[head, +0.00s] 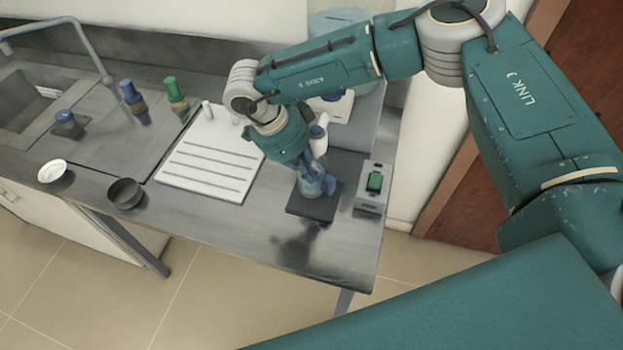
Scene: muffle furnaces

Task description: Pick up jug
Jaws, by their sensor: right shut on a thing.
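My right gripper (318,172) reaches down over the right part of the grey bench, with its fingers shut on a small blue-grey jug (308,187). The jug is upright over a dark square pad (315,209). The gripper and wrist partly cover it. I cannot tell whether its base touches the pad. My left gripper is out of view.
A grey box with a green switch (374,182) stands just right of the pad. A white ribbed board (212,160) lies to the left. Two bottles, a small blue-topped jar (66,120), a white bowl (52,171) and a dark bowl (124,193) stand further left, near the sink.

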